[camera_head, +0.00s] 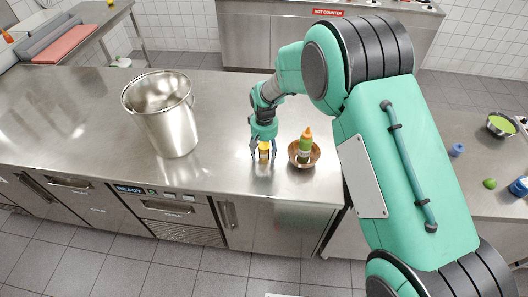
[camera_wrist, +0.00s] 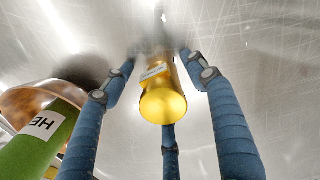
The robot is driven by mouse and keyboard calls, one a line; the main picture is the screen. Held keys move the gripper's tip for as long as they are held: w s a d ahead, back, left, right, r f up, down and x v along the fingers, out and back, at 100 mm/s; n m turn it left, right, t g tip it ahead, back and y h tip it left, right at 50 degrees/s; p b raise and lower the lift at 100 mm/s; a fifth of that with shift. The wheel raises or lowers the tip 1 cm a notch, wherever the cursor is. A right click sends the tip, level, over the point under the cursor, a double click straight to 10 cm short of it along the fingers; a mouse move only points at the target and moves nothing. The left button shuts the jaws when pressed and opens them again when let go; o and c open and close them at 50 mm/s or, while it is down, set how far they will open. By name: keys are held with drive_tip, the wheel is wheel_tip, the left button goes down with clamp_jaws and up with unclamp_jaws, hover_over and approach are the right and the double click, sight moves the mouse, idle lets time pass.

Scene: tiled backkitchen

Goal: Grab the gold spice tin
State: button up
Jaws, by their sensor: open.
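The gold spice tin (camera_head: 264,147) stands on the steel counter near its front edge. In the wrist view the gold tin (camera_wrist: 163,105) sits in the middle, with a pale label on its side. My gripper (camera_head: 264,155) is lowered over the tin from above. In the wrist view its blue fingers (camera_wrist: 157,75) are spread around the tin, with gaps to either side. The gripper is open. Whether the lower finger touches the tin cannot be told.
A copper bowl (camera_head: 291,153) with a green bottle (camera_head: 305,149) in it stands close on the right. In the wrist view, the bottle (camera_wrist: 38,140) is at the left. A steel bucket (camera_head: 170,125) stands to the left. The counter between bucket and tin is clear.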

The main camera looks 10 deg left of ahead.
sight(264, 146)
drive_tip(key=shift+c, duration=0.3)
drive_tip(key=c, duration=1.2)
drive_tip(key=shift+r, duration=0.1)
drive_tip(key=shift+r, duration=0.4)
wheel_tip(264, 146, up, 3)
drive_tip(key=shift+f+p, duration=0.1)
drive_tip(key=shift+p, duration=0.25)
drive_tip(key=s+d, duration=0.2)
drive_tip(key=s, duration=0.3)
drive_tip(key=s+d, duration=0.2)
drive_tip(key=s, duration=0.3)
drive_tip(key=s+d+r+p, duration=0.1)
drive_tip(key=s+d, duration=0.1)
drive_tip(key=s, duration=0.2)
drive_tip(key=shift+s+d+r, duration=0.1)
drive_tip(key=shift+s+d, duration=0.05)
drive_tip(key=shift+s, duration=0.25)
